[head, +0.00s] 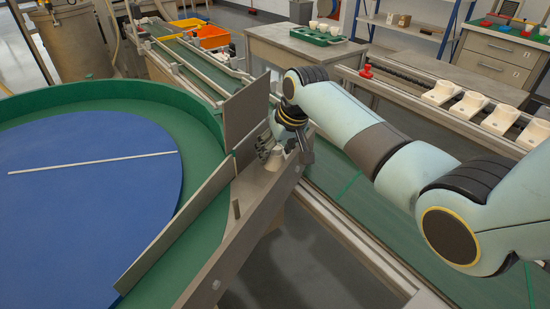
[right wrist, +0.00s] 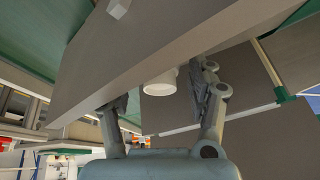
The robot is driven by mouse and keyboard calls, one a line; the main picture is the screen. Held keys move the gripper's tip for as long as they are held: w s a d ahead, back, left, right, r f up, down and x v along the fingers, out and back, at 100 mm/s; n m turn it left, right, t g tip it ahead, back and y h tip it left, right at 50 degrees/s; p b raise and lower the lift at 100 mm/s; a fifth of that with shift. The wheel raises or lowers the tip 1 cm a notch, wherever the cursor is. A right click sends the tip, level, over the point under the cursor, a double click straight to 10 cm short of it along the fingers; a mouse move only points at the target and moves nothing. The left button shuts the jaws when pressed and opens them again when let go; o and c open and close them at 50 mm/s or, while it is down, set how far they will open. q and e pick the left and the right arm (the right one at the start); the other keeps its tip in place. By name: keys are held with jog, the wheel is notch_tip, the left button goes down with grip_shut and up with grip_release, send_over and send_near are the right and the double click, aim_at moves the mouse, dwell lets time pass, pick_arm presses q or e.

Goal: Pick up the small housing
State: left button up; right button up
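The small housing (head: 272,160) is a cream-white, cup-like piece at the end of the grey rail beside the round feeder in the head view. In the right wrist view the white housing (right wrist: 160,83) shows between the two fingers, below a broad grey plate. My right gripper (head: 288,150) is at the housing, partly hiding it in the head view. In the right wrist view my right gripper (right wrist: 161,98) is open, with a finger on each side of the housing and gaps visible beside it. My left gripper is not in view.
The blue disc (head: 90,200) with its green rim (head: 185,105) fills the left. Upright grey plates (head: 245,110) stand close to the gripper. A green conveyor (head: 350,185) runs behind it. Several white housings (head: 470,105) sit on a rack at the right.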

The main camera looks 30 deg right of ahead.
jog(key=c, duration=0.6)
jog(key=shift+r, duration=0.1)
